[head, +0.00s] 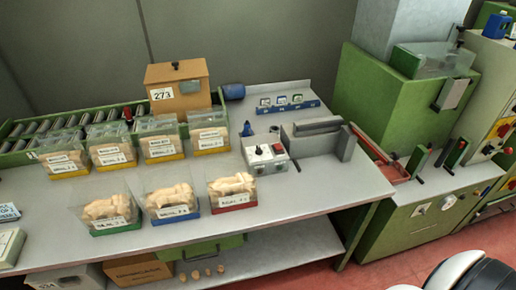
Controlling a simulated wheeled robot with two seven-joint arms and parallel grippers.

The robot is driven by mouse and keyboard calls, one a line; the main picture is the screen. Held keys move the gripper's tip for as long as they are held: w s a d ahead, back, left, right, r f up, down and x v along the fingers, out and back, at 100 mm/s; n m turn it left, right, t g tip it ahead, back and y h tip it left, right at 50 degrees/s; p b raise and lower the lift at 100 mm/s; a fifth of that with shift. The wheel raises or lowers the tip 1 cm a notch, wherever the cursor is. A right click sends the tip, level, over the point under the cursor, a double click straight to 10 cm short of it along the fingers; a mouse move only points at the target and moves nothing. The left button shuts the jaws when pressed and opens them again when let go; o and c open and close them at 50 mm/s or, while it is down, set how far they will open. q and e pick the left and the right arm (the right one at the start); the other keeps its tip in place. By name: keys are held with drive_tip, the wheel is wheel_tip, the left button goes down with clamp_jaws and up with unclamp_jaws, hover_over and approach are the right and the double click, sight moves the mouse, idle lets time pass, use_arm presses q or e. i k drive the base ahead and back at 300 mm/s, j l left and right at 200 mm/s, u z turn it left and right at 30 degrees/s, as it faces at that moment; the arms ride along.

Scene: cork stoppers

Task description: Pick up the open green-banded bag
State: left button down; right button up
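The green-banded bag (113,212) stands upright on the grey worktable, at the left end of the front row. It is clear, filled with pale cork stoppers, has a white label, and looks open at the top. A blue-banded bag (170,202) stands close on its right, and a red-banded bag (231,190) stands further right; both hold corks too. Neither of my grippers shows in the head view.
Several closed-looking bags, such as a yellow-banded one (62,163), stand behind. A green roller conveyor (20,143) and a brown box (178,88) are at the back. A grey machine with a control box (265,157) stands right. The worktable (290,198) is bare right of the red-banded bag.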

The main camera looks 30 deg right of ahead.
sight(108, 205)
drive_tip(key=i+l+u, duration=0.1)
drive_tip(key=i+l, duration=0.25)
drive_tip(key=i, duration=0.15)
drive_tip(key=i+l+u, duration=0.1)
drive_tip(key=i+l, duration=0.25)
drive_tip(key=i, duration=0.15)
